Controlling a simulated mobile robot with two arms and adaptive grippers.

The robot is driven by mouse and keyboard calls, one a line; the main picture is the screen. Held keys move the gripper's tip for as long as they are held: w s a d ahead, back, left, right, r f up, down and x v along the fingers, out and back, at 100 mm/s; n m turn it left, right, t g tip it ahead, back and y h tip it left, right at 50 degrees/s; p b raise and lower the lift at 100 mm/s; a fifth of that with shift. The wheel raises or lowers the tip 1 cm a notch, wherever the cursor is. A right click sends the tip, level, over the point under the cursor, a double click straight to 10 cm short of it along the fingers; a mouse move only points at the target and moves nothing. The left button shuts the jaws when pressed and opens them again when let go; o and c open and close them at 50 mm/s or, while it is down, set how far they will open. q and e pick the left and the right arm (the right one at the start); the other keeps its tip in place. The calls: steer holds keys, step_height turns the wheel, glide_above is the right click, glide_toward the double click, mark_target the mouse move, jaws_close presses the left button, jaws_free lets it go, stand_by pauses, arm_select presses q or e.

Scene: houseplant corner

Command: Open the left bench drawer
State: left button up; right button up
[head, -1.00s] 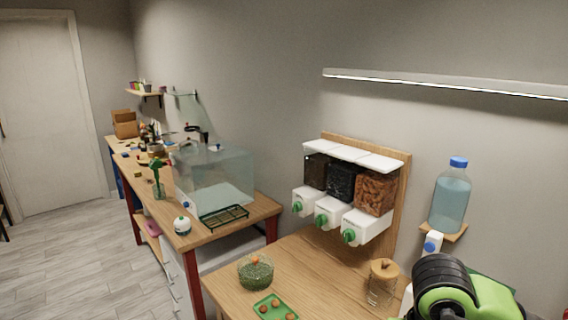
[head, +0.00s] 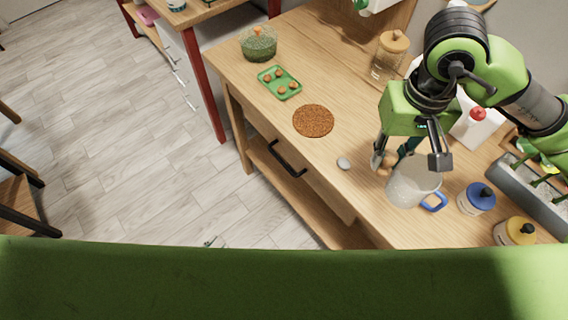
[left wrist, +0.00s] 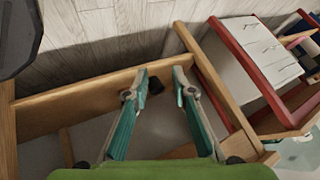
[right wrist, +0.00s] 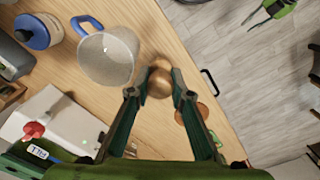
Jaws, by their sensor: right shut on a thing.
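The bench drawer with a black bar handle (head: 287,158) is under the front edge of the wooden bench top. Its front looks flush with the bench. The handle (right wrist: 209,82) also shows in the right wrist view. My left gripper (left wrist: 159,74) is open, with a small dark thing between and just beyond its fingertips; I cannot tell if that is the handle. In the head view only a small tip of it (head: 213,242) shows, apart from the handle. My right gripper (right wrist: 160,85) is shut on a round brown thing (right wrist: 158,82) over the bench top.
Beside the right gripper stand a clear jug (head: 411,184), a blue-lidded jar (head: 476,198) and a yellow-lidded jar (head: 514,232). A brown round mat (head: 313,121), green tray (head: 279,83) and glass bowl (head: 258,44) lie leftward. The floor (head: 120,150) before the bench is clear.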

arm_select(q)
steer(key=w+d+r+m+t+h+b, duration=0.1)
steer(key=w+d+r+m+t+h, duration=0.15)
steer(key=w+r, duration=0.4)
arm_select(e)
steer(key=shift+f, duration=0.7)
steer(key=shift+f+b, duration=0.55)
steer(key=shift+f, duration=0.05)
steer(key=shift+f+b, duration=0.55)
steer(key=shift+b, duration=0.05)
steer(key=shift+f+b, duration=0.55)
arm_select(q)
steer(key=m+h, duration=0.8)
steer(key=m, duration=0.9)
glide_toward(284, 163)
steer(key=shift+g, duration=0.35)
steer(key=x, duration=1)
steer(key=shift+w+f+p, duration=0.1)
steer(key=shift+w+p, duration=0.1)
steer(key=shift+p, duration=0.15)
arm_select(e)
steer(key=shift+r, duration=0.35)
arm_select(q)
steer(key=shift+a, duration=0.1)
jaws_close()
